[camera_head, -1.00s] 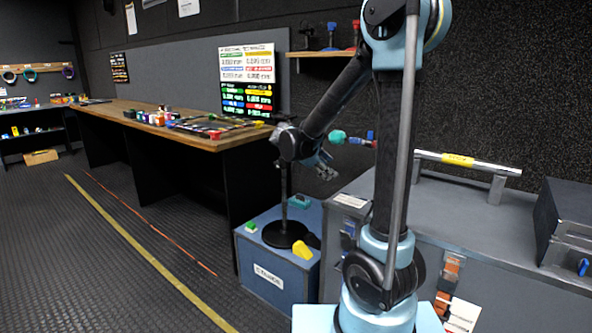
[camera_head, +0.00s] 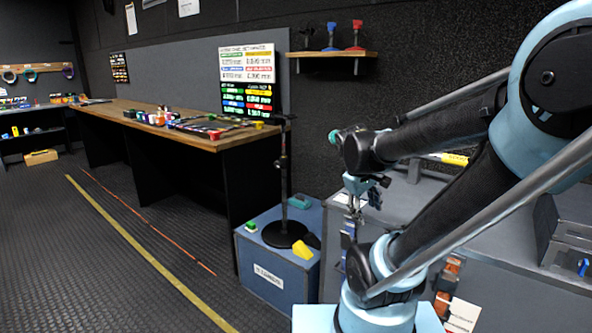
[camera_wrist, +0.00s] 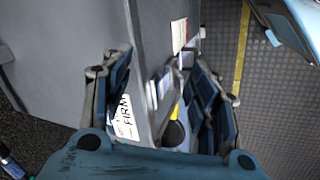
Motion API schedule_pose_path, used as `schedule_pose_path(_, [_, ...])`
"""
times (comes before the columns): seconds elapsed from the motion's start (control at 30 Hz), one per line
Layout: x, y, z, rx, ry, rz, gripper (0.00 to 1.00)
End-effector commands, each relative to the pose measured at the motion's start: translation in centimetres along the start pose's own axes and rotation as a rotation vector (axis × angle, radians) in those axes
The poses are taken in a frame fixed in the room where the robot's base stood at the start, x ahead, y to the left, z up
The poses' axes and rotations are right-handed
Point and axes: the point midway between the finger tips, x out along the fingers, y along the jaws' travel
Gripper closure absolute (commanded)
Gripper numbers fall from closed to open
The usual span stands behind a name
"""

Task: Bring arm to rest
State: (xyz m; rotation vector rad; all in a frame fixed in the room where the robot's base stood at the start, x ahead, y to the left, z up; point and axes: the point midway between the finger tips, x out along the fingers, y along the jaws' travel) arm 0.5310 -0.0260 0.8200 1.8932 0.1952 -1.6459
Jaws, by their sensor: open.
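My arm is folded back at the right of the head view, its upper link bent toward the right edge. My gripper (camera_head: 350,222) points down in front of the grey cabinet (camera_head: 480,235). In the wrist view my gripper (camera_wrist: 163,88) has its two blue-padded fingers spread apart. Nothing is held between them. Behind the fingers the cabinet side (camera_wrist: 75,45) and a white label partly hidden by a finger show.
A blue box (camera_head: 262,262) with a black round-based stand (camera_head: 284,235) and a yellow piece (camera_head: 302,249) is left of my gripper. A long wooden bench (camera_head: 190,128) runs along the wall. A shelf (camera_head: 335,54) is above. The floor (camera_head: 60,235) at left is clear.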

Motion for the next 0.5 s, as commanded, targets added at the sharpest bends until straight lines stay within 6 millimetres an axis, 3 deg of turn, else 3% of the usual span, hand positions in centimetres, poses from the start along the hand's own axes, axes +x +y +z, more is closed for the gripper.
schedule_pose_path(0.2, [1.0, -3.5, 3.9, 0.232, 0.028, -0.115, 0.45])
schedule_pose_path(0.5, [2.2, -7.8, 6.8, 0.494, 0.051, -0.246, 0.45])
